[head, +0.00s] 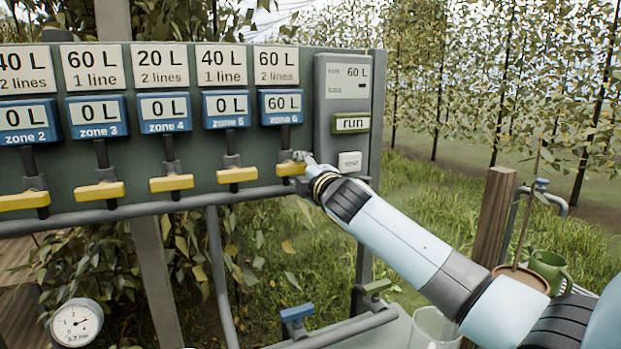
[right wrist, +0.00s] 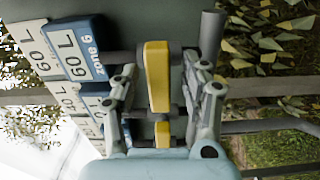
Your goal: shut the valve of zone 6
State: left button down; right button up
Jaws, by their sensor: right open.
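The zone 6 valve has a yellow handle (head: 289,168) below its blue meter (head: 282,106), which reads 60 L. The handle lies level, crosswise to its upright pipe. My right gripper (head: 304,164) is at this handle, its far side partly hidden in the head view. In the right wrist view the yellow handle (right wrist: 157,75) lies between the two open fingers of my right gripper (right wrist: 163,88). A gap shows on at least the right side; contact on the left is unclear. My left gripper is in neither view.
The zone 5 handle (head: 237,175) is close left, with further yellow handles in the row. A grey box with a run button (head: 351,123) stands right of zone 6. A pressure gauge (head: 76,324) and a blue-handled tap (head: 297,312) are lower down.

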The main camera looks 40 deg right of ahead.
jog(key=v, duration=1)
jog(key=shift+s, duration=0.3)
jog(key=s+a+f+m+g, duration=0.3)
jog(key=s+f+m+g, duration=0.4)
jog(key=s+f, duration=0.45)
jog(key=s+a+f+m+g+y, duration=0.25)
jog(key=s+a+m, duration=0.2)
jog(key=s, duration=0.55)
jog(key=s+a+f+m+g+y, duration=0.1)
jog(key=s+a+f+m+g, duration=0.3)
jog(key=s, duration=0.7)
notch_tip(320, 180, down, 33)
jog(key=s+d+g+b, duration=0.1)
jog(key=d+g+b, duration=0.1)
jog(key=b, duration=0.5)
jog(key=s+f+b, duration=0.6)
jog(key=s+f, duration=1.2)
jog(key=f, duration=0.3)
jog(key=shift+s+d+f+n+g, duration=0.25)
jog(key=shift+s+d+n+g, duration=0.1)
jog(key=shift+s+d+g, duration=0.1)
